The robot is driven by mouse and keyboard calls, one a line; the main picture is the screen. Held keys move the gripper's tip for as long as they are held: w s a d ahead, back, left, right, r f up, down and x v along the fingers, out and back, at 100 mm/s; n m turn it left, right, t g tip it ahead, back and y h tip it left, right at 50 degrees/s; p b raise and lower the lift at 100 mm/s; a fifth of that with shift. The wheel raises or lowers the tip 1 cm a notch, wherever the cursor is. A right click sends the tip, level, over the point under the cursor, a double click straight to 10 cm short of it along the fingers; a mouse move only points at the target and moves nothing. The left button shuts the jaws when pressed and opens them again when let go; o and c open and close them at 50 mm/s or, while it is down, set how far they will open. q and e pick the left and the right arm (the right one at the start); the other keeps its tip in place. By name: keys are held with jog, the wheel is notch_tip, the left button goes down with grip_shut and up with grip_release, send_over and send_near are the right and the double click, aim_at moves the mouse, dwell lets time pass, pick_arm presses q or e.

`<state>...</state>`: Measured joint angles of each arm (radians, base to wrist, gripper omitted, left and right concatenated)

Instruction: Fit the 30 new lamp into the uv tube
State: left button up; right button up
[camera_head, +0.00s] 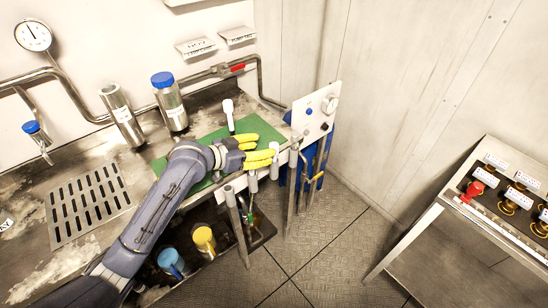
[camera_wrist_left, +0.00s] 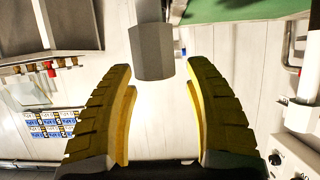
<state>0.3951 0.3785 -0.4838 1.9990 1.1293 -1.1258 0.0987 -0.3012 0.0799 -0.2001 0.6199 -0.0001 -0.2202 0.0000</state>
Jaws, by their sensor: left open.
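A slim white piece with a wider white head (camera_head: 229,112) stands upright at the green mat (camera_head: 262,128); it looks like a lamp, but no "30" is readable. An open-topped steel tube (camera_head: 122,115) leans at the back of the bench; I cannot tell whether it is the uv tube. My left gripper (camera_head: 276,148) is open, its yellow fingers over the mat's front right edge. In the left wrist view the gripper (camera_wrist_left: 162,85) shows a grey faceted cylinder end (camera_wrist_left: 152,52) beyond and between the fingertips, apart from both. My right gripper is out of view.
A blue-capped canister (camera_head: 170,102) stands beside the steel tube. A pipe with a red-handled valve (camera_head: 238,67) runs along the wall. A white panel (camera_head: 316,112) stands right of the gripper. Blue (camera_head: 172,262) and yellow (camera_head: 204,240) capped containers sit below. A side table (camera_head: 490,225) is far right.

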aim_at(272, 146)
pick_arm(q)
jog(key=shift+x, duration=2.8)
jog(key=shift+r, duration=0.1)
grip_shut()
